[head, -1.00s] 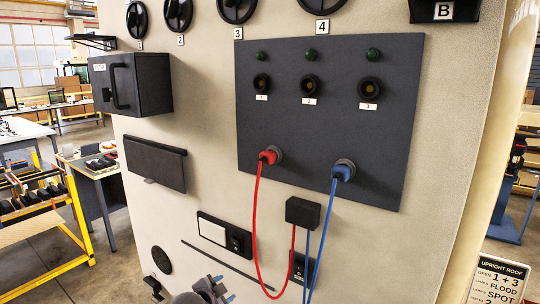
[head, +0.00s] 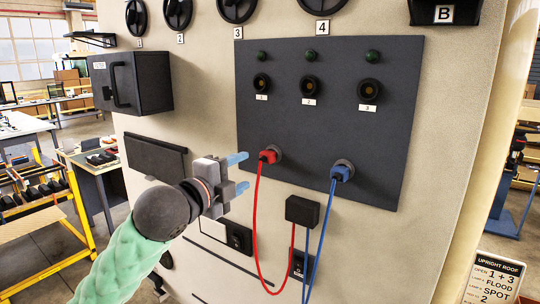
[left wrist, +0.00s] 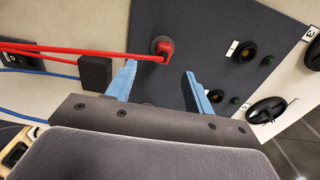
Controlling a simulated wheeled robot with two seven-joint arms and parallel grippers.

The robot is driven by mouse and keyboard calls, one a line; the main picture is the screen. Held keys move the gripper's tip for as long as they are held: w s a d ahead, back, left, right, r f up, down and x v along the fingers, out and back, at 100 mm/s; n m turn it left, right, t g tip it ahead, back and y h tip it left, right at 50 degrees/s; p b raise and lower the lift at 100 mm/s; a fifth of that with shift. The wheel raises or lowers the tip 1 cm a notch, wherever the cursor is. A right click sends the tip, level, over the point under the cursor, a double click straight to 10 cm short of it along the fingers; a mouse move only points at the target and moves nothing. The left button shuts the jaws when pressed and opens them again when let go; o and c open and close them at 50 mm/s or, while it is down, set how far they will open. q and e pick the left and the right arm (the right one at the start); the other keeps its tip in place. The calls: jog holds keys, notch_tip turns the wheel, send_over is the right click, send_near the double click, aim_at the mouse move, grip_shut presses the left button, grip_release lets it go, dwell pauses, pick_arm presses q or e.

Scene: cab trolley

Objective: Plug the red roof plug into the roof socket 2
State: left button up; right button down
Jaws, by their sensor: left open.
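The red roof plug (head: 268,156) sits in a lower port on the left of the dark panel, with its red cable hanging down. It also shows in the left wrist view (left wrist: 165,50), just beyond and between the fingertips. Roof socket 2 (head: 309,87) is the middle of the three upper sockets, empty, with a label 2 below and a dark green lamp above. My left gripper (head: 240,173) is open and empty, just left of the red plug, its blue fingers pointing at the panel. It also shows in the left wrist view (left wrist: 159,82). My right gripper is not in view.
A blue plug (head: 342,172) with a blue cable sits in the lower right port. Sockets 1 (head: 262,82) and 3 (head: 369,90) look empty. Both cables run to a black box (head: 303,211) below the panel. A dark cabinet (head: 131,82) juts out at left.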

aim_at(264, 159)
pick_arm(q)
jog(key=shift+s+r, duration=0.25)
jog(key=x, duration=0.6)
jog(key=shift+w+d+r, duration=0.1)
jog(key=shift+w+d, duration=0.1)
jog(key=shift+d, duration=0.05)
jog(key=shift+w+d, duration=0.2)
jog(key=shift+w, duration=0.15)
jog(key=shift+x, duration=0.85)
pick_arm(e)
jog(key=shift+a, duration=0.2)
